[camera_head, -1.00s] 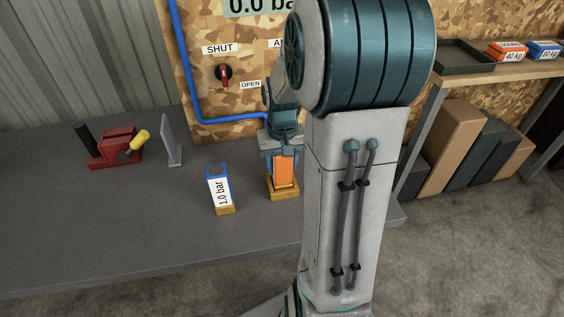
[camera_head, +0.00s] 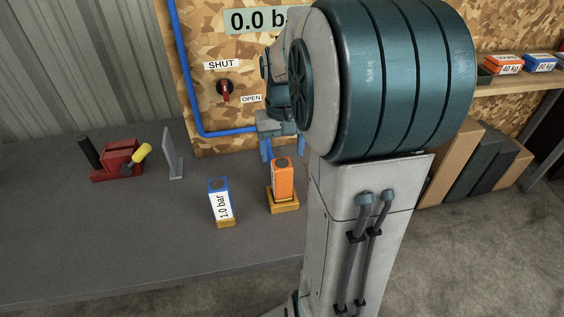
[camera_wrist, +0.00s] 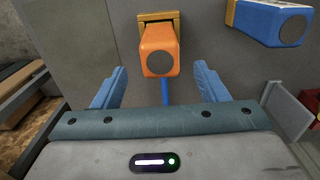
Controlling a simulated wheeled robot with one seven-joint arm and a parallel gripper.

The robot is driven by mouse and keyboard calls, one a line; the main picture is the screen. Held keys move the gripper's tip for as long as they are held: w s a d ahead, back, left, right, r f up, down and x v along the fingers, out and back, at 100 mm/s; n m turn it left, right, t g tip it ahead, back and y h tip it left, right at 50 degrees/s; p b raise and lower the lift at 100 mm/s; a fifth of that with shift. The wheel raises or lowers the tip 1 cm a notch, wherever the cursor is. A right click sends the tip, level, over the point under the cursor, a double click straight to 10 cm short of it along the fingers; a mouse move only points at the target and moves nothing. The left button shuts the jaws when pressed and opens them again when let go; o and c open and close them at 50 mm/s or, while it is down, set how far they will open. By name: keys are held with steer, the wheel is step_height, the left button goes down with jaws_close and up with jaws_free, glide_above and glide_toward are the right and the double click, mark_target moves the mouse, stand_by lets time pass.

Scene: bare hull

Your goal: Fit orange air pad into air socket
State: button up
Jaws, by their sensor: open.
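The orange air pad (camera_head: 283,180) stands upright on a square yellow base (camera_head: 284,203) on the bench, which looks like the air socket. I cannot tell how deep the pad sits. In the wrist view the orange pad (camera_wrist: 158,50) shows its dark round top, with part of the yellow base (camera_wrist: 170,17) behind it. My gripper (camera_head: 280,153) is open and empty, above and behind the pad in the head view. In the wrist view my gripper (camera_wrist: 159,68) has its blue fingers on either side of the pad, with clear gaps.
A blue block marked 1.0 bar (camera_head: 219,200) stands close left of the pad. A red clamp-like device (camera_head: 118,160) and a grey upright plate (camera_head: 173,152) are farther left. A board holds a red valve handle (camera_head: 225,90) and a 0.0 display (camera_head: 252,19). The front bench is clear.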

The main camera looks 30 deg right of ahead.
step_height(320, 180, up, 2)
steer(key=shift+r, duration=0.1)
steer(key=shift+s+a+r, duration=0.1)
steer(key=shift+a+r, duration=0.05)
steer(key=shift+a, duration=0.05)
steer(key=s+a+f+n+t, duration=0.2)
steer(key=s+a+n, duration=0.1)
steer(key=s+a, duration=0.9)
step_height(320, 180, up, 8)
steer(key=p, duration=0.7)
steer(key=shift+d+f+t, duration=0.25)
steer(key=shift+t, duration=0.15)
steer(key=shift+w, duration=0.1)
